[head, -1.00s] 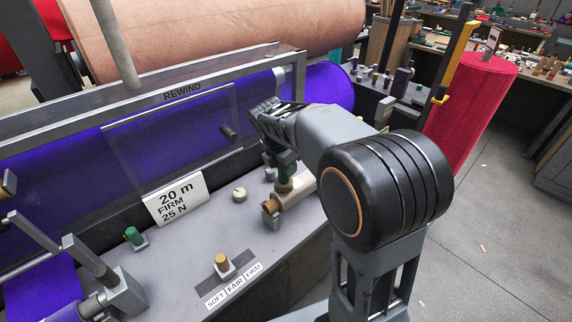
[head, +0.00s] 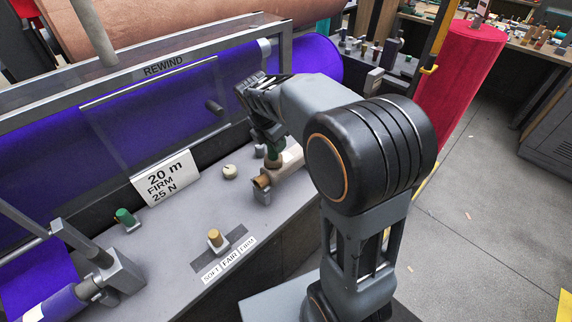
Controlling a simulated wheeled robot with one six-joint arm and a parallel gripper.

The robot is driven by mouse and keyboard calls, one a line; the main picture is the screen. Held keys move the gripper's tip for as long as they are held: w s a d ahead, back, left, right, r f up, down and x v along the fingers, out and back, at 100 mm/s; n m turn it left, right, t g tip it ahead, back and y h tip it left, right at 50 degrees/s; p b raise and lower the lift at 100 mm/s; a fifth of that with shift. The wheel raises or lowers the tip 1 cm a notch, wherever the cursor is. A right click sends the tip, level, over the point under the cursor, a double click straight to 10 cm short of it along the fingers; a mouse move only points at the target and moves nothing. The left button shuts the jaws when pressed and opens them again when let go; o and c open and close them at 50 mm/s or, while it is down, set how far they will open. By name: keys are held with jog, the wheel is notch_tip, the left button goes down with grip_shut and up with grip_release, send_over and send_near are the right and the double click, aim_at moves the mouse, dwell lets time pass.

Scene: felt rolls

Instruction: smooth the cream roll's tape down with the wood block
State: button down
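A small pale cream-tan roll (head: 291,160) lies on the grey bench top, partly hidden behind my arm. Its near end is brown and rests at a small grey support (head: 262,196). My gripper (head: 272,150) points down over this roll, close to its near end. A dark green part shows at the gripper's tip; I cannot tell whether it touches the roll. The fingers are too small and covered to show whether they are open or shut. I cannot make out the wood block or the tape.
A rewind machine with a purple roll (head: 318,62) and a clear guard stands behind the bench (head: 180,245). A red roll (head: 462,75) stands right.

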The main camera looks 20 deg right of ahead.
jog(key=shift+d, duration=0.15)
jog(key=shift+w+d+r+p, duration=0.1)
jog(key=shift+w+d+p, duration=0.2)
jog(key=shift+d, duration=0.25)
jog(key=shift+w+d+p, duration=0.15)
jog(key=shift+d+p, duration=0.25)
jog(key=shift+d, duration=0.1)
jog(key=shift+w+d, duration=0.15)
jog(key=shift+d, duration=0.25)
jog(key=shift+w+d+f+p, duration=0.15)
jog(key=shift+w+d+p, duration=0.25)
jog(key=shift+d, duration=0.35)
jog(key=shift+w+d+f+p, duration=0.1)
jog(key=shift+w+d+p, duration=0.2)
jog(key=shift+d, duration=0.45)
jog(key=shift+s, duration=0.1)
jog(key=shift+d, duration=0.1)
jog(key=shift+w+d+r+p, duration=0.1)
jog(key=shift+w+d+p, duration=0.15)
jog(key=shift+d, duration=0.25)
jog(key=shift+w+d+f+p, duration=0.1)
jog(key=shift+w+d+p, duration=0.1)
jog(key=shift+d+p, duration=0.25)
jog(key=shift+w+d+r+p, duration=0.1)
jog(key=shift+w+d+p, duration=0.15)
jog(key=shift+d, duration=0.3)
